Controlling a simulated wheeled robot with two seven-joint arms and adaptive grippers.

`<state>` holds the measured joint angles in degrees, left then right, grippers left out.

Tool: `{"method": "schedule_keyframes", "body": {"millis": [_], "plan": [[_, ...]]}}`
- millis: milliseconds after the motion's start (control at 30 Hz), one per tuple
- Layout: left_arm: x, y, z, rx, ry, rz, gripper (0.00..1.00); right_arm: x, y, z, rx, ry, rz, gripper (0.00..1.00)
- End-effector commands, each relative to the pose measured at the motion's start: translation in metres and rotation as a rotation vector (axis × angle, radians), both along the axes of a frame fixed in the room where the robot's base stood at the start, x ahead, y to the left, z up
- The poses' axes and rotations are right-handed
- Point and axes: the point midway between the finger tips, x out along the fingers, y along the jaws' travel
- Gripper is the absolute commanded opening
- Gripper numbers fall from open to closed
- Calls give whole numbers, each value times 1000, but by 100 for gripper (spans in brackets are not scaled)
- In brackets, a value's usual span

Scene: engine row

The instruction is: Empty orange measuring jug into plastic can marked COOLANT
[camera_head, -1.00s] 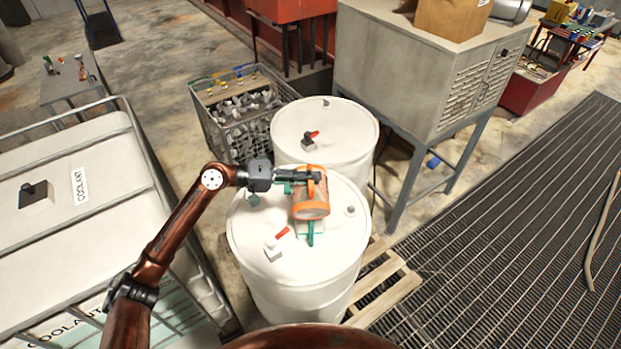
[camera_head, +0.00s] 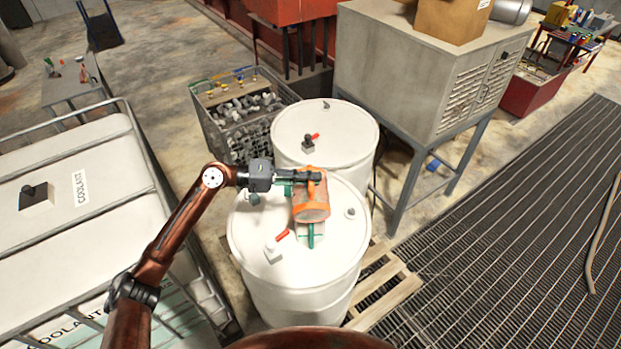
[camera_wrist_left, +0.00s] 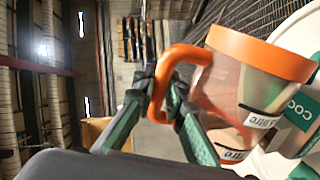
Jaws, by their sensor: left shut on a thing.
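The orange measuring jug (camera_head: 311,207), clear-walled with an orange rim and handle, is tipped over above a white drum in the head view. My left gripper (camera_head: 318,175) is shut on its handle. The wrist view shows the fingers (camera_wrist_left: 168,100) closed around the handle of the jug (camera_wrist_left: 258,55). I cannot tell whether liquid is flowing or how much the jug holds. My right gripper is not in view.
The white drum (camera_head: 295,280) under the can has fittings and a red-handled valve (camera_head: 277,245) on top. A second drum (camera_head: 345,140) stands behind. A large tank marked COOLANT (camera_head: 110,150) is at left. A grey cabinet (camera_head: 400,75) is behind right.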

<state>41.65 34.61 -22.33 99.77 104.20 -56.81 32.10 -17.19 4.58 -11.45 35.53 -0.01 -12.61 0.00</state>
Motion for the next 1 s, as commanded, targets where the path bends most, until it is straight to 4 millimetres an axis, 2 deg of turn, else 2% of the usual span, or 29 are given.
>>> {"method": "schedule_keyframes", "body": {"millis": [1000], "plan": [[12, 0, 0, -7, 82, 0, 0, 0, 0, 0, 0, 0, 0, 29]]}}
